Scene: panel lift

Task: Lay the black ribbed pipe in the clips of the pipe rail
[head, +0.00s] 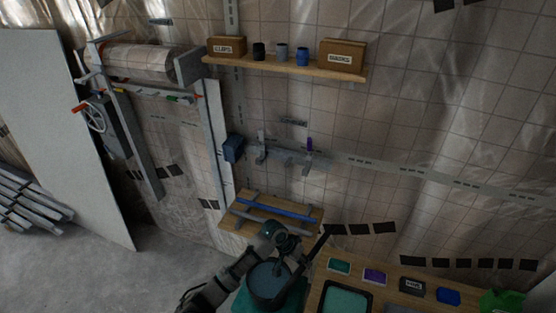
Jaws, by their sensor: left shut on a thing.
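My left gripper (294,250) is shut on a dark, straight length, the black ribbed pipe (318,241), and holds it slantwise in front of the small wooden shelf. Its upper end points up and right; its ribs are too small to make out and its lower part is partly hidden by the gripper. No pipe shows in the clips. My right gripper is not in view.
A small wooden shelf (232,222) below the rail carries a blue pipe (275,210) and grey bars. A bucket (268,284) stands below my left gripper. A bench with trays (346,297) is at lower right. A blue box (233,149) is left of the rail.

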